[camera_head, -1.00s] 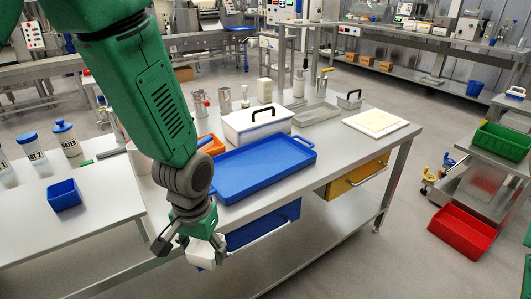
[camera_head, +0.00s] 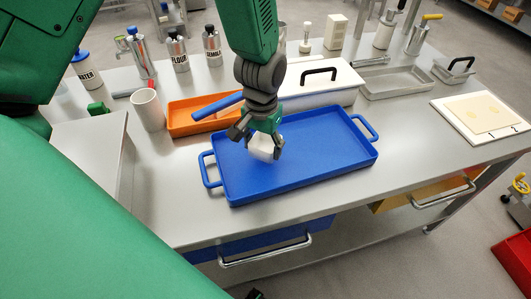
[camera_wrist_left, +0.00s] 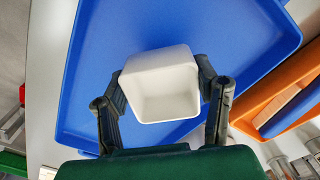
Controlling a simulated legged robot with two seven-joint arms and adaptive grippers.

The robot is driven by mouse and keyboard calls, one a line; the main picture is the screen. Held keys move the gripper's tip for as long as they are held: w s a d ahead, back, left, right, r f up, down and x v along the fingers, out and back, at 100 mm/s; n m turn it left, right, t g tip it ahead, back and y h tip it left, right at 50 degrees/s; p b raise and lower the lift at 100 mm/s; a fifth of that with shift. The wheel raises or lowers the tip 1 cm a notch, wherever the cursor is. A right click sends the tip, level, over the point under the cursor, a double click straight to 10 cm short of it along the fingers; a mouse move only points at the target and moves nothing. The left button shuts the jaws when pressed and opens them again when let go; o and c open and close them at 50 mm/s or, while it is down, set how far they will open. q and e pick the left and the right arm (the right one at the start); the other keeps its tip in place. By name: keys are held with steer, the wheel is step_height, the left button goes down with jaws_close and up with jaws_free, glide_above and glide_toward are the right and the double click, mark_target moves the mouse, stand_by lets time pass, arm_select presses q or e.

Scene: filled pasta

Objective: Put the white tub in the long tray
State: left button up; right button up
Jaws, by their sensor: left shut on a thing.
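The white tub (camera_head: 262,152) is small and square, and it is held over the left half of the long blue tray (camera_head: 330,170). My left gripper (camera_head: 258,142) is shut on the tub from above. In the left wrist view the tub (camera_wrist_left: 162,85) sits between the two dark fingers, its open hollow toward the camera, with the blue tray (camera_wrist_left: 100,60) behind it. The tray has a handle at each end and looks empty otherwise. I cannot tell whether the tub's underside touches the tray floor. My right gripper is not in view.
An orange tray (camera_head: 180,120) with a blue item across it lies behind the blue tray, next to a white cup (camera_head: 148,110). A white lidded box (camera_head: 335,84) stands behind. A white board (camera_head: 480,115) lies at the right. The bench front is clear.

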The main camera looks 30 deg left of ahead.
mark_target(262, 155)
arm_select(q)
steer(key=f, duration=0.3)
steer(key=shift+w+a+f, duration=0.15)
steer(key=shift+a+f, duration=0.25)
steer(key=shift+a, duration=0.1)
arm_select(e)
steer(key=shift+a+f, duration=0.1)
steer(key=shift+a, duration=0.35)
arm_select(q)
steer(key=o, duration=1.2)
steer(key=shift+o, duration=0.2)
steer(key=shift+d, duration=0.2)
steer(key=shift+d+r, duration=0.1)
steer(key=shift+d, duration=0.05)
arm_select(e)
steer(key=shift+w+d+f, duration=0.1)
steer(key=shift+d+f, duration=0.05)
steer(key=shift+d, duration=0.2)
arm_select(q)
step_height(262, 155, up, 12)
steer(key=p, duration=0.1)
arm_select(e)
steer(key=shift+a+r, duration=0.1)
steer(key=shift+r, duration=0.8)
arm_select(q)
steer(key=shift+a, duration=0.25)
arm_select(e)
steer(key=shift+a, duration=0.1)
